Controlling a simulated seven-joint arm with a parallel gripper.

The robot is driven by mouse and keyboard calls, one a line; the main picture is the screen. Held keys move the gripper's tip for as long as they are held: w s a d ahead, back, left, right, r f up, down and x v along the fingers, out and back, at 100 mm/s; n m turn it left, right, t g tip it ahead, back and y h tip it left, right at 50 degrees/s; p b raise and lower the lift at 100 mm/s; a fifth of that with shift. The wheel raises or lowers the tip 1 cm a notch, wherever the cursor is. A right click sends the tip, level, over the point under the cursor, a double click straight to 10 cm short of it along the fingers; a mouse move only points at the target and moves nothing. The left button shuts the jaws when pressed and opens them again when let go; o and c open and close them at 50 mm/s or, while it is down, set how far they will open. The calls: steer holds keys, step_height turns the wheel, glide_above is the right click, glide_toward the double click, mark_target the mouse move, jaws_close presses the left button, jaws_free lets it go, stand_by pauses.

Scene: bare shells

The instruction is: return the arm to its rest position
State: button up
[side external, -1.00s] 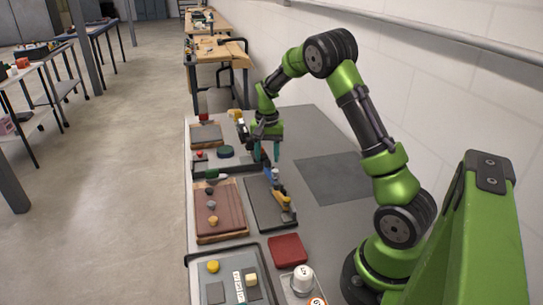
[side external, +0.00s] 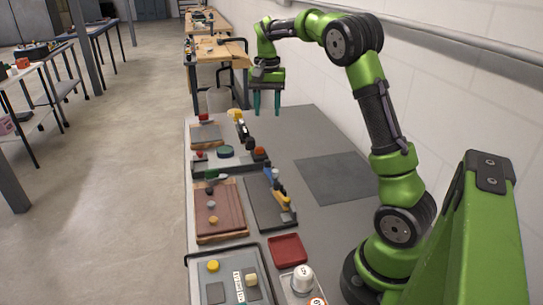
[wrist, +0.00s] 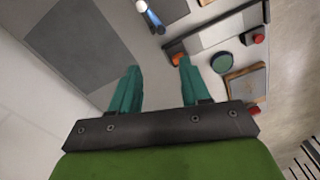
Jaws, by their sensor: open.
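My gripper (side external: 265,104) is raised above the far part of the grey table (side external: 305,135) in the side external view. Its two teal fingers point down and stand apart with nothing between them. In the wrist view my gripper (wrist: 155,85) is also open and empty, with the tabletop well below it. My green arm reaches over from the right, its elbow high and bent.
Trays with blocks and discs line the table's left side, including a brown board (side external: 205,228) and a dark tray (side external: 262,212). A red square dish (side external: 287,250) and white cup (side external: 302,278) are nearer. A dark grey mat (side external: 335,180) is bare. A wall runs along the right.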

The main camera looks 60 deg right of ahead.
steer(key=s+a+r+n+t+y, duration=0.1)
steer(key=s+a+n+t, duration=0.2)
steer(key=s+a, duration=0.5)
steer(key=s+a+r+n+t+y, duration=0.1)
steer(key=s+a+n+t, duration=0.3)
steer(key=s+a, duration=0.5)
steer(key=a+n, duration=0.1)
steer(key=a, duration=0.7)
steer(key=shift+s+n, duration=0.2)
steer(key=shift+n, duration=0.1)
